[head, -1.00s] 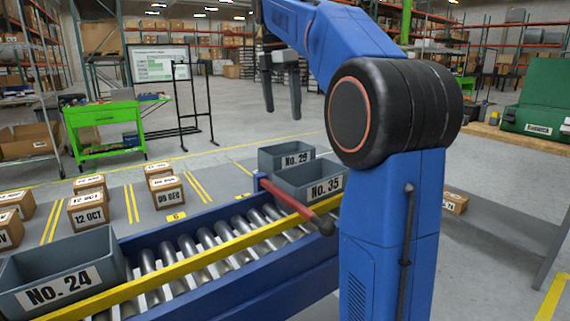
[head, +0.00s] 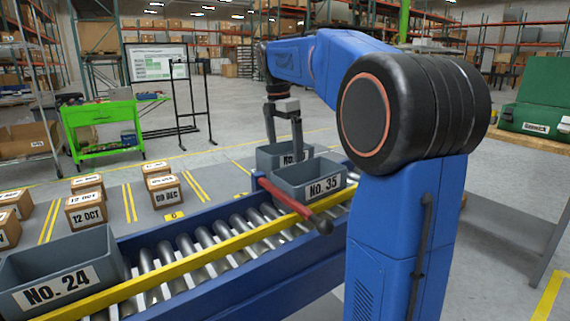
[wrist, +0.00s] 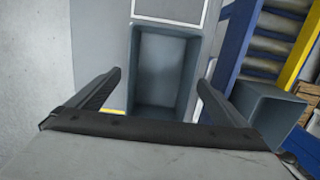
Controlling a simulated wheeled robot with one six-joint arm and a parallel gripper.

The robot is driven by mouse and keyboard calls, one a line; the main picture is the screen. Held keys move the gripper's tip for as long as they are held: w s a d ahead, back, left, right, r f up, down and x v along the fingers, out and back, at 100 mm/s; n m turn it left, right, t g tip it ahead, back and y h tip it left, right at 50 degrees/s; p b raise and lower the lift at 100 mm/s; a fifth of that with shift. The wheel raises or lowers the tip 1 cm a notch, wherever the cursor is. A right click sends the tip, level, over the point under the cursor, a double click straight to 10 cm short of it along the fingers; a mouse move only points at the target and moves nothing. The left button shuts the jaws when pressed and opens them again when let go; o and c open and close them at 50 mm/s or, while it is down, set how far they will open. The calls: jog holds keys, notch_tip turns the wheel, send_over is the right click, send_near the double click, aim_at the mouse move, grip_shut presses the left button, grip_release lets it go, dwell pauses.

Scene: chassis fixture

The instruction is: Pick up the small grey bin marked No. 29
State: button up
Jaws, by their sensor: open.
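The small grey bin No. 29 (head: 268,158) stands just beyond the conveyor, behind the grey bin No. 35 (head: 310,178). A finger of my gripper now covers most of its label. My gripper (head: 285,146) is open and points down over bin No. 29. In the wrist view the empty, open-topped bin (wrist: 163,72) lies between the two spread fingers of my gripper (wrist: 160,88), with gaps on both sides. I cannot tell how far the fingertips are above its rim.
Bin No. 35 also shows at the right of the wrist view (wrist: 268,112), close by. A red bar (head: 292,203) crosses the roller conveyor (head: 205,245). Bin No. 24 (head: 60,270) sits at the near left. Several cartons (head: 86,212) stand beyond the conveyor.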

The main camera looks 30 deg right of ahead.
jog(key=shift+d+f, duration=0.1)
jog(key=shift+f, duration=0.6)
jog(key=shift+c, duration=0.5)
jog(key=c, duration=1.1)
